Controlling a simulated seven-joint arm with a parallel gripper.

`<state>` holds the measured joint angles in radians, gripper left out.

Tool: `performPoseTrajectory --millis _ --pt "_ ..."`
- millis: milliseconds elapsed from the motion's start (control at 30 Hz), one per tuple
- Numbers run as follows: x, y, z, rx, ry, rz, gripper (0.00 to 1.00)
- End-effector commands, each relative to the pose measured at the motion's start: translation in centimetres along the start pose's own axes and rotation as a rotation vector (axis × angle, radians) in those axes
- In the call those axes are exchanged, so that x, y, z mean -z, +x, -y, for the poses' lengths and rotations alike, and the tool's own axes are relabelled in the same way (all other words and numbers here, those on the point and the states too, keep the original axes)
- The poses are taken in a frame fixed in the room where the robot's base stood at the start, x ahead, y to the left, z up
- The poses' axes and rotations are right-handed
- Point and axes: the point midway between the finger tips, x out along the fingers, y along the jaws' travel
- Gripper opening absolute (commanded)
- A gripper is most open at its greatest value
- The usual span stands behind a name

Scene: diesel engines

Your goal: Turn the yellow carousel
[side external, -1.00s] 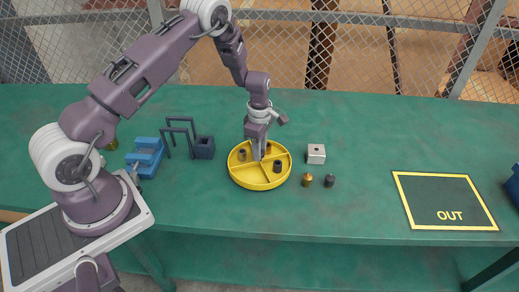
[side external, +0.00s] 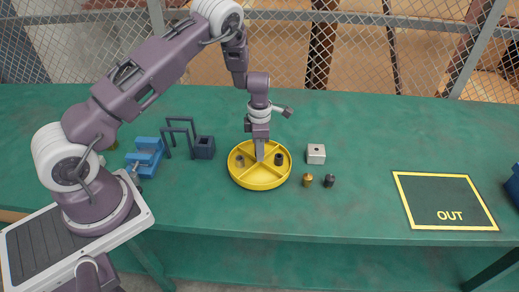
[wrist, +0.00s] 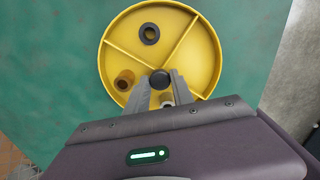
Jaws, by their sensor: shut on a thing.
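The yellow carousel (side external: 258,184) is a round, low-rimmed tray on the green bench, split by thin dividers; it also shows in the wrist view (wrist: 203,75). My gripper (side external: 260,158) points straight down at its middle. In the wrist view my fingertips (wrist: 160,82) are closed on a dark round knob (wrist: 160,79) where the dividers meet. A dark ring-shaped part (wrist: 149,34) and a brown hollow cylinder (wrist: 125,80) sit in separate compartments. A pale part (wrist: 167,99) is mostly hidden by my fingers.
A white block (side external: 316,154), a brass part (side external: 307,180) and a dark part (side external: 330,180) stand right of the carousel. Blue fixtures (side external: 146,158), a dark box (side external: 204,148) and grey frames (side external: 181,130) stand left. The OUT mat (side external: 448,200) is empty; bench before it is clear.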

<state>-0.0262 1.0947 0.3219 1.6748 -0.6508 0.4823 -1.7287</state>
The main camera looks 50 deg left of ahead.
Motion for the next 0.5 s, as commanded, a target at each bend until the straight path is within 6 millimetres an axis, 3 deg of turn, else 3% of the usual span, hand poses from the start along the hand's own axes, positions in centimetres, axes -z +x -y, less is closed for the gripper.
performPoseTrajectory --millis 500 --pt "-0.31 -0.15 -0.03 -0.002 -0.255 0.007 0.00"
